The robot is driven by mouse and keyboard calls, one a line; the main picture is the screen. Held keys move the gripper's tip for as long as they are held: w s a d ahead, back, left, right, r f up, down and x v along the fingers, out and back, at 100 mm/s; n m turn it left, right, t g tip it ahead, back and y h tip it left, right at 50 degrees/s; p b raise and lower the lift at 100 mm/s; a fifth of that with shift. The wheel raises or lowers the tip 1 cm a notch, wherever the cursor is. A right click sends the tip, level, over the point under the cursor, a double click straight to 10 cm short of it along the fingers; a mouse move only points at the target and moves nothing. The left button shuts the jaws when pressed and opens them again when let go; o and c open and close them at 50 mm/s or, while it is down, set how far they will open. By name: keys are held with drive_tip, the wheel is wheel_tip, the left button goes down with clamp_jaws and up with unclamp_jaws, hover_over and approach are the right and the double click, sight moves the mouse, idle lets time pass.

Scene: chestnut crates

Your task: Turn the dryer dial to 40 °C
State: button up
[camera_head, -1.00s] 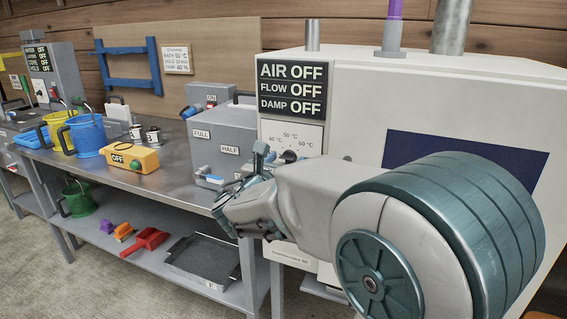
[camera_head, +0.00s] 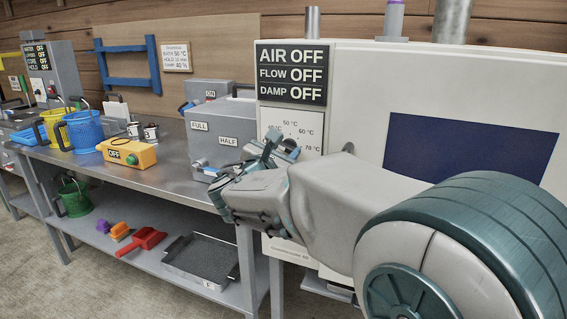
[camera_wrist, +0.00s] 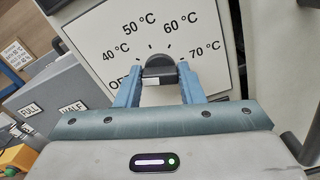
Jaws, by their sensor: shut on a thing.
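The dryer (camera_head: 345,75) is a large white cabinet at the right in the head view. Its white dial plate (camera_head: 306,118) sits under a display reading AIR OFF, FLOW OFF, DAMP OFF. In the wrist view the plate (camera_wrist: 105,45) shows OFF, 40, 50, 60 and 70 °C from left to right around a dark dial knob (camera_wrist: 159,67). My gripper (camera_wrist: 160,75) is shut on the knob, one blue-grey finger at each side. I cannot tell which mark the knob points to. In the head view my gripper (camera_head: 275,145) hides the knob.
A grey box (camera_head: 215,123) labelled FULL and HALF stands on the metal bench left of the dryer. A dark tray (camera_head: 200,262) lies on the lower shelf.

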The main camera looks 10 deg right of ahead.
drive_tip(key=m+b, duration=0.1)
drive_tip(key=b, duration=0.1)
drive_tip(key=m+b, duration=0.1)
drive_tip(key=m, duration=0.1)
drive_tip(key=shift+f+b, duration=0.25)
drive_tip(key=shift+b, duration=0.15)
drive_tip(key=shift+r+m+b, duration=0.1)
drive_tip(key=shift+m+b, duration=0.8)
drive_tip(key=shift+b, duration=0.1)
drive_tip(key=shift+r, duration=0.15)
drive_tip(key=o, duration=1)
drive_tip(key=shift+p+v, duration=1.05)
drive_tip(key=shift+v, duration=5.9)
